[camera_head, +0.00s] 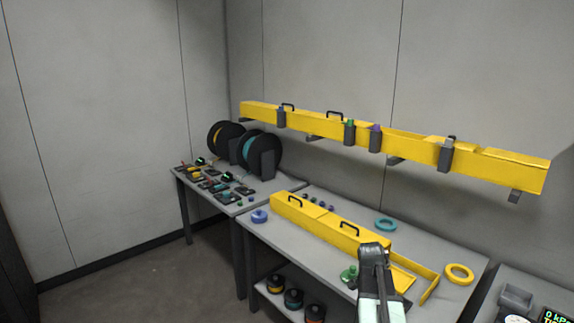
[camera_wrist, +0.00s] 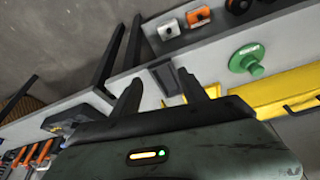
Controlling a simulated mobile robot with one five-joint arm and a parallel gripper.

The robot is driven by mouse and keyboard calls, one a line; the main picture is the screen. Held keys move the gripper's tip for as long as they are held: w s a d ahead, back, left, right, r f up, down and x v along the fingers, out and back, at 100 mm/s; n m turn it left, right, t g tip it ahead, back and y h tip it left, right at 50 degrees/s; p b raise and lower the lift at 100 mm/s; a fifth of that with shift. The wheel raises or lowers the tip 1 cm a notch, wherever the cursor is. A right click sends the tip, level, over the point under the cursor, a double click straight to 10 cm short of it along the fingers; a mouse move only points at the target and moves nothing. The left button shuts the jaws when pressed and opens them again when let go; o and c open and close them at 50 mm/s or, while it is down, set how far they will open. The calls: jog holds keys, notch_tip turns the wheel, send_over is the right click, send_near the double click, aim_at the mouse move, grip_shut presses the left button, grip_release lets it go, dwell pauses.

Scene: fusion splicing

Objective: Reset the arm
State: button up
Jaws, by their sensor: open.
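My gripper (camera_head: 372,250) shows in the head view at the lower right, over the front part of the near workbench (camera_head: 262,237) and in front of the yellow cover box (camera_head: 330,222). A green round knob-like part (camera_wrist: 247,58) lies to the right of the fingers in the wrist view. The green part (camera_head: 349,275) is just left of my arm in the head view. My arm hides part of the bench.
A yellow wall duct (camera_head: 420,150) with dark holders runs above the bench. Yellow (camera_head: 459,273), teal (camera_head: 386,224) and blue (camera_head: 260,216) rings lie on the bench. Large spools (camera_head: 262,152) and small tools stand on the far left table. Open floor (camera_head: 150,290) lies at left.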

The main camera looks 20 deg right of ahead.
jog(key=w+a+n+y, duration=0.1)
jog(key=w+a+n, duration=0.15)
jog(key=a, duration=0.55)
jog(key=w+a+n, duration=0.1)
jog(key=w+a, duration=0.2)
jog(key=a, duration=0.4)
jog(key=s+a+n+y, duration=0.1)
jog(key=a+n, duration=0.5)
jog(key=a, duration=0.6)
jog(key=s+a+f+n+y, duration=0.1)
jog(key=s+a+n, duration=0.3)
jog(key=a, duration=0.9)
jog(key=shift+f+n+g+y, duration=0.2)
jog(key=shift+n+g+y, duration=0.25)
jog(key=shift+n, duration=0.7)
jog(key=shift+s, duration=0.1)
